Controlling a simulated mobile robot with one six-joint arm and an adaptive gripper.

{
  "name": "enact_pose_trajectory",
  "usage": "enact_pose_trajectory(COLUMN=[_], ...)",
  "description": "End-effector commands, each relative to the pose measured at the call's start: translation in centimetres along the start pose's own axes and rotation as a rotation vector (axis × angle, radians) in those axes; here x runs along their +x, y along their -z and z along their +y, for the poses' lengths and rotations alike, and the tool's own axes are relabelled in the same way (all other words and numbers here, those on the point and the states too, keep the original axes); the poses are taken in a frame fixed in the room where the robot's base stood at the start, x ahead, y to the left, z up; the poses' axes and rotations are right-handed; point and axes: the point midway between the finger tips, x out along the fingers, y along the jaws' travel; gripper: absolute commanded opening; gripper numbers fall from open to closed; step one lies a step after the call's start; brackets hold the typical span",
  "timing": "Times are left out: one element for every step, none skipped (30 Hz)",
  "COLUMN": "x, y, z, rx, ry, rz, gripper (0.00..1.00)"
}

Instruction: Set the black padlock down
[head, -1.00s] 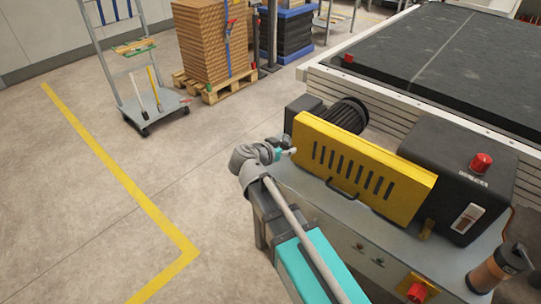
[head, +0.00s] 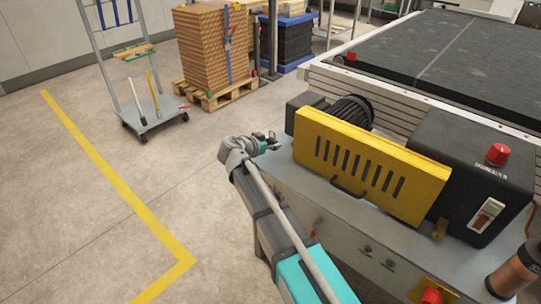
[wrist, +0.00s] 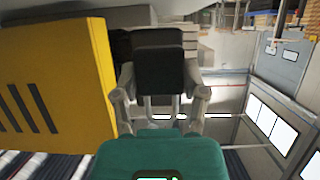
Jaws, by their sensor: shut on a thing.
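The black padlock (wrist: 160,68) shows in the wrist view as a dark block between the fingertips of my gripper (wrist: 158,96). A pale shackle-like loop shows below its body. My gripper is shut on it. In the head view my gripper (head: 271,142) is small, just left of the yellow slotted guard (head: 366,158), above the left end of the grey machine top. There the padlock is too small to make out clearly. I cannot tell its height above the surface.
A black box with a red button (head: 498,154) stands right of the guard, and a brass-coloured piece (head: 439,230) sits at the guard's lower right corner. A black motor (head: 351,112) is behind the guard. A brown cylinder (head: 515,270) stands front right. The floor at left is open.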

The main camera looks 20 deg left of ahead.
Motion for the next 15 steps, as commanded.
enact_pose_trajectory(x=[0.11, 0.11, 0.10, 0.09, 0.09, 0.08, 0.08, 0.08, 0.09, 0.09, 0.10, 0.15, 0.20, 0.27, 0.40], y=[-0.11, -0.10, -0.07, -0.05, -0.04, -0.03, -0.03, -0.02, -0.02, -0.03, -0.05, -0.10, -0.17, -0.25, -0.41], z=[-0.09, -0.10, -0.09, -0.08, -0.07, -0.06, -0.06, -0.05, -0.05, -0.05, -0.06, -0.10, -0.15, -0.22, -0.34], rx=[0.000, 0.000, 0.000, 0.000, 0.000, 0.000, 0.000, 0.000, 0.000, 0.000, 0.000, 0.000, 0.000, 0.000, 0.000], ry=[0.000, 0.000, 0.000, 0.000, 0.000, 0.000, 0.000, 0.000, 0.000, 0.000, 0.000, 0.000, 0.000, 0.000, -0.001], rz=[0.000, 0.000, 0.000, 0.000, 0.000, 0.000, 0.000, 0.000, 0.000, 0.000, 0.000, 0.000, 0.000, 0.000, 0.000], gripper=[0.03, 0.03, 0.03, 0.03, 0.03, 0.03, 0.03, 0.03, 0.03, 0.03, 0.03, 0.03, 0.03, 0.03, 0.03])
